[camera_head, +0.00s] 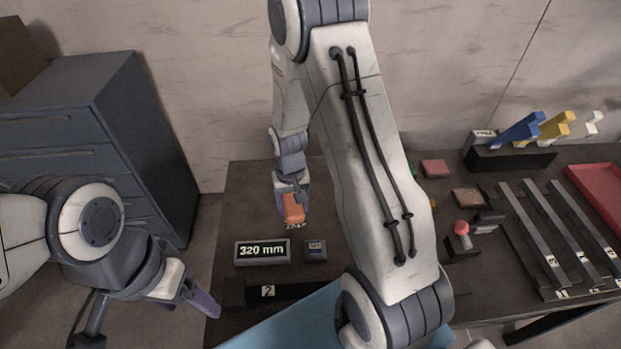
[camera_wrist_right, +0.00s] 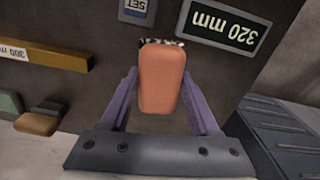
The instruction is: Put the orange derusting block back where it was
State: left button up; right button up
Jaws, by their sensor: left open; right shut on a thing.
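The orange derusting block (camera_head: 293,208) is held up by my right gripper (camera_head: 291,194), over the left part of the dark workbench (camera_head: 250,190). In the right wrist view the block (camera_wrist_right: 162,80) sits between the two purple fingers of my right gripper (camera_wrist_right: 160,85). A dark, speckled patch shows at the block's far end. My left gripper (camera_head: 192,292) is open and empty, low at the bench's left edge. My right arm hides the middle of the bench.
A display reading 320 mm (camera_head: 262,251) and a small box (camera_head: 315,250) stand near the block. A reddish block (camera_head: 435,168), a brown block (camera_head: 467,197), a red-knobbed lever (camera_head: 461,229), metal bars (camera_head: 535,240) and a red tray (camera_head: 600,195) lie right. A drawer cabinet (camera_head: 150,140) stands left.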

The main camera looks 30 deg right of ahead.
jog(key=w+d+r+m+b, duration=0.25)
jog(key=d+m+b, duration=0.35)
jog(key=d+m, duration=1.3)
jog(key=p, duration=0.3)
send_over(315, 183)
jog(key=shift+m, duration=0.3)
notch_tip(315, 183, down, 6)
jog(key=shift+s+f, duration=0.1)
notch_tip(315, 183, down, 4)
jog(key=shift+r+p, duration=0.1)
jog(key=shift+p, duration=0.55)
jog(key=shift+f, duration=0.25)
jog(key=shift+f, duration=0.15)
jog(key=o, duration=1.3)
